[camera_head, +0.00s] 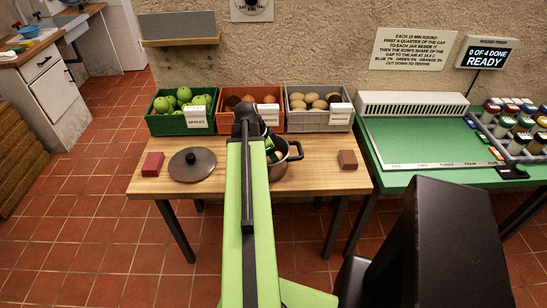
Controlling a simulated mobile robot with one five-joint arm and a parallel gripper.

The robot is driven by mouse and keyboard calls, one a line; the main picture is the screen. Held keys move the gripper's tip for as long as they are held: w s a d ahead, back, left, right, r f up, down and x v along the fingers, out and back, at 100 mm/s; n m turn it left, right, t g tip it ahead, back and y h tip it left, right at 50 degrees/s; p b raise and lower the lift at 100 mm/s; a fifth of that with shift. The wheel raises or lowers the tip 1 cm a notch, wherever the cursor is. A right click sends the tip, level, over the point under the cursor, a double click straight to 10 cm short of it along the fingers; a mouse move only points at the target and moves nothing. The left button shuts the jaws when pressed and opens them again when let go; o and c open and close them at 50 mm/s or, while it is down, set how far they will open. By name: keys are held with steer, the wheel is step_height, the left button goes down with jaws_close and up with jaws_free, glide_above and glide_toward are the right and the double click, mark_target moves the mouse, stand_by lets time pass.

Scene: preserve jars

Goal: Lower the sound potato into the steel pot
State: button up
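The steel pot (292,166), dark with a handle at its right rim, stands on the wooden table behind my green arm. The arm hides its left side. Beyond the black joint, small green and dark parts, apparently my wrist and gripper (276,153), show over or inside the pot's mouth. The fingers are too small and covered to read, and I cannot tell whether they hold a potato. Several tan, potato-like items (315,101) lie in the grey crate (304,122) at the back of the table; its label is unreadable.
A green crate (168,126) of apples and an orange crate (270,99) stand left of the grey one. A dark lid (192,164), a red block (153,164) and a brown block (347,160) lie on the table (228,187). A green bench (425,143) with jars stands right.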

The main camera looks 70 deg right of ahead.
steer(key=shift+f, duration=0.25)
steer(key=shift+r, duration=0.1)
steer(key=o, duration=1.6)
steer(key=p+v, duration=1.6)
steer(key=v, duration=0.1)
steer(key=shift+r, duration=0.2)
steer(key=shift+w+a, duration=0.1)
